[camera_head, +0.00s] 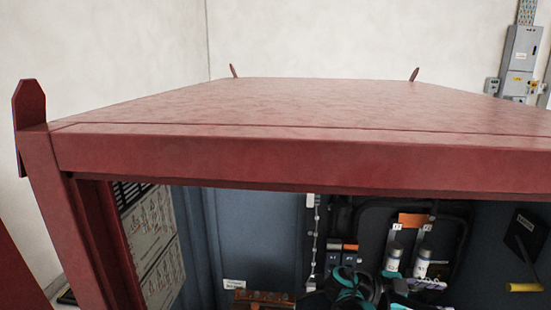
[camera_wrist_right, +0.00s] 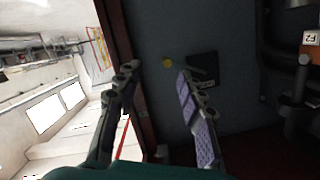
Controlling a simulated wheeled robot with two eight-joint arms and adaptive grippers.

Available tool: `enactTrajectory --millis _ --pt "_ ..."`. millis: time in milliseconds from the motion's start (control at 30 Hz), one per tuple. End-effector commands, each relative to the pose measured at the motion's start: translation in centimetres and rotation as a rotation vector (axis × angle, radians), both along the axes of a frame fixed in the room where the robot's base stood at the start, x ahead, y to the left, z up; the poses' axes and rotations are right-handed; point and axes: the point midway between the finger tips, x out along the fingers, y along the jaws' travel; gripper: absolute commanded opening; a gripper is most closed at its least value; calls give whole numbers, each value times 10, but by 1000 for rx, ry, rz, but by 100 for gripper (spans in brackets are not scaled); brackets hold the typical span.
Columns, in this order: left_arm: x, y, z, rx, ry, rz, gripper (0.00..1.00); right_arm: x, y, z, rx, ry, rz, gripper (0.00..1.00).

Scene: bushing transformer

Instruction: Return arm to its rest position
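The task names only my arm. In the right wrist view my right gripper (camera_wrist_right: 157,70) has its two fingers well apart, with nothing between them. The purple ribbed pad of one finger shows. My left gripper is not identifiable in either view.
A red cabinet frame (camera_head: 300,158) surrounds the opening, with a post at left. Inside are two white cylindrical fuses (camera_head: 394,256), (camera_head: 422,262), a black plate (camera_head: 528,236) and a yellow handle (camera_head: 524,287). A grey wall box (camera_head: 520,50) hangs at back right.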

Motion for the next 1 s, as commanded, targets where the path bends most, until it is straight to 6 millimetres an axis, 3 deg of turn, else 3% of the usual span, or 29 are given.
enactTrajectory --millis 233,367,567,800,1000 --pt "0 0 -4 0 0 0 0 -25 11 -24 221 294 205 39" --pt "0 0 -7 0 0 0 0 -47 31 -47 368 502 424 39" --pt "0 0 -13 0 0 0 0 -90 95 -90 520 786 939 39" --pt "0 0 -18 0 0 0 0 -128 177 -119 438 895 1507 39" --pt "0 0 -20 0 0 0 0 -139 208 -124 330 889 1706 39"
